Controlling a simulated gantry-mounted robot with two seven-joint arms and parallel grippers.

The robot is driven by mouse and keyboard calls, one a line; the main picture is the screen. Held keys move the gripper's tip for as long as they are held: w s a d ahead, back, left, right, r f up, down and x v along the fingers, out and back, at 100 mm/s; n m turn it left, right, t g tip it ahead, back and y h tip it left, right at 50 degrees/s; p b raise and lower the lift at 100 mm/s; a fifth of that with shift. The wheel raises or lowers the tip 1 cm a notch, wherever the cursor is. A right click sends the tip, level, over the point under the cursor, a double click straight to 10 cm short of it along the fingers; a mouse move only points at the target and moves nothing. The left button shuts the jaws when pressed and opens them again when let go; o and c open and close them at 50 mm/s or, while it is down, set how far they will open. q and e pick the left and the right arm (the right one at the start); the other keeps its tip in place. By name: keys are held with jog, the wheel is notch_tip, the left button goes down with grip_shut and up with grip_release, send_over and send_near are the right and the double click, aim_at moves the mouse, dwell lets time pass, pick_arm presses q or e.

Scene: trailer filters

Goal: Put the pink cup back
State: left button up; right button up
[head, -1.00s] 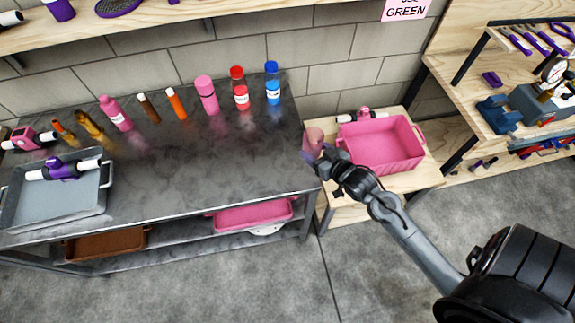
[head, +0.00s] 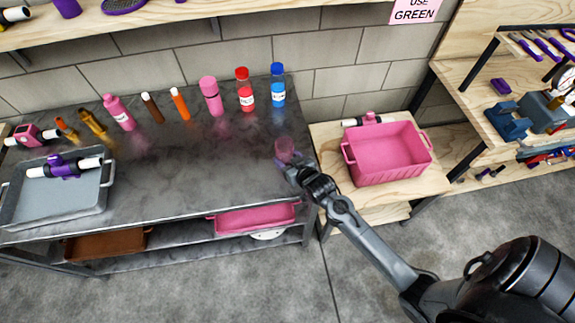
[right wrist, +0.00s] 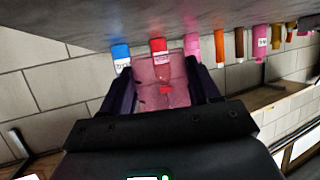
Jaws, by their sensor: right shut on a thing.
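The translucent pink cup (head: 285,150) is held over the right end of the dark metal table (head: 225,165). My right gripper (head: 287,165) is shut on it, with the arm reaching in from the lower right. In the right wrist view the cup (right wrist: 163,85) sits between the two dark fingers (right wrist: 163,92), and a red-capped bottle shows through and behind it. I cannot tell whether the cup's base touches the tabletop. My left gripper is not in view.
Red (head: 244,90) and blue (head: 277,85) bottles and several other bottles line the table's back. A grey tray (head: 50,205) is at the left. A pink bin (head: 388,152) stands on the wooden bench at right. The middle tabletop is clear.

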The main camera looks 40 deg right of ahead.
notch_tip(320, 180, down, 4)
jog(key=shift+r+b, duration=0.1)
jog(key=shift+b, duration=0.25)
jog(key=o, duration=1.2)
jog(key=shift+c, duration=0.2)
